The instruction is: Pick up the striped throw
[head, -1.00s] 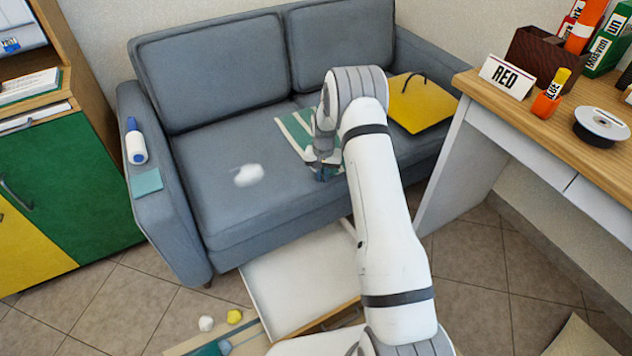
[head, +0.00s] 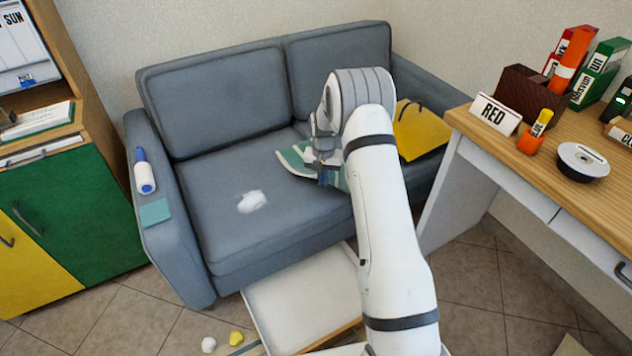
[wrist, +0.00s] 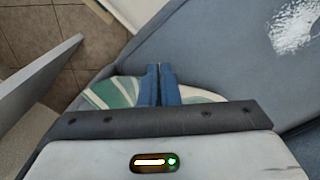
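The striped throw (head: 297,163) is green and white and is at the sofa seat in the head view. Its left part curls up, and my arm hides some of it. In the wrist view the throw (wrist: 118,92) shows on both sides of the blue fingers. My gripper (head: 327,178) is at the throw, with its fingertips (wrist: 160,70) close together and cloth bunched at them. It looks shut on the throw. I cannot tell whether all of the cloth is off the seat.
The grey sofa (head: 215,185) holds a white fluffy patch (head: 251,202) and a yellow bag (head: 420,130). A blue-capped bottle (head: 145,175) is on its left arm. A wooden desk (head: 545,150) stands at right. A white open drawer or tray (head: 300,300) is low in front.

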